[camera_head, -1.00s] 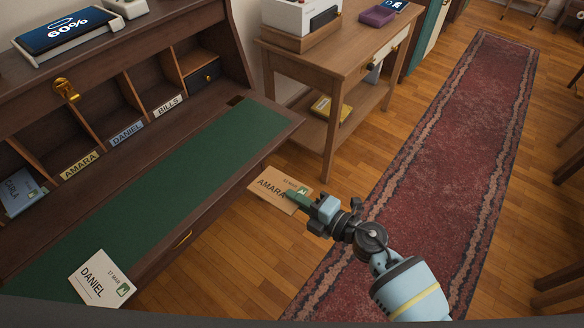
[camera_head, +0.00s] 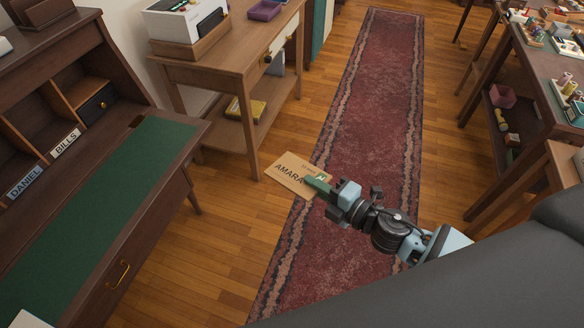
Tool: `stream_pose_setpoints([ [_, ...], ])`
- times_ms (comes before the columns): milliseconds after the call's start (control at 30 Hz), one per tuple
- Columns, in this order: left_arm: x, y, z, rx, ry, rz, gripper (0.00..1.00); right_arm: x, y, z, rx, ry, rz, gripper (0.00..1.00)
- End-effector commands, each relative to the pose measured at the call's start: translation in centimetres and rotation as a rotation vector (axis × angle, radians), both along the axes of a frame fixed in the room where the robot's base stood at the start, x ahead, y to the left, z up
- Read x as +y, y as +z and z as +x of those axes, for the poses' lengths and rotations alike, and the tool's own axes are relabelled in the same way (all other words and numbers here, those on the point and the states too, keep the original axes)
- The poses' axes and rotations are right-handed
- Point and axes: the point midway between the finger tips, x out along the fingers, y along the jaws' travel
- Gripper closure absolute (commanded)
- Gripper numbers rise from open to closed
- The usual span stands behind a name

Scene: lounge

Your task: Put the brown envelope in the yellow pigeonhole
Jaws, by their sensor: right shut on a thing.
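The brown envelope (camera_head: 288,171), marked AMARA, is held in the air in front of the desk, over the floor and the rug's edge. My right gripper (camera_head: 319,185) is shut on the envelope's right edge, near its stamp. The writing desk at the left shows pigeonholes with a blue DANIEL label (camera_head: 26,182) and a white BILLS label (camera_head: 65,143). The yellow-labelled pigeonhole is out of view. My left gripper is not in view.
The desk's green writing surface (camera_head: 120,190) is mostly clear, with a white envelope (camera_head: 30,320) at the bottom left. A wooden side table (camera_head: 235,65) stands behind. A red rug (camera_head: 375,110) runs along the floor. A cluttered table (camera_head: 530,75) stands at the right.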

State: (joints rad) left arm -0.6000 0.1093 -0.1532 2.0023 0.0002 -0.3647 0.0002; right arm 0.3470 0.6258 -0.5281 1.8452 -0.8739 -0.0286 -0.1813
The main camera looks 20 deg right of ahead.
Motion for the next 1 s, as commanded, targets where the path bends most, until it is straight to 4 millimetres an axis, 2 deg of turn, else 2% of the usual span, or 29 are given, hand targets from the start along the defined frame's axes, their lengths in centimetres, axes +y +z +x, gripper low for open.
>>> stream_pose_setpoints([
  [167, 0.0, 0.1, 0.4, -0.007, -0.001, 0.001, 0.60, -0.2, 3.9, -2.7, 0.002, -0.130, 0.005, 1.00],
  [300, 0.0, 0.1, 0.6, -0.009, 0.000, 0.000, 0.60, -0.8, 6.9, -5.6, 0.008, -0.270, 0.008, 1.00],
  [500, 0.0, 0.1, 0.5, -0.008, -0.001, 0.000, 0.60, -2.4, 9.8, -9.3, 0.008, -0.459, 0.007, 1.00],
  [700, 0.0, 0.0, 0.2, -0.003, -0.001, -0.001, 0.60, -3.5, 11.0, -10.7, 0.003, -0.552, 0.001, 1.00],
  [1000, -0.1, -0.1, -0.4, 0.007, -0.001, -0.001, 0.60, -3.6, 11.2, -10.8, 0.000, -0.561, -0.001, 1.00],
])
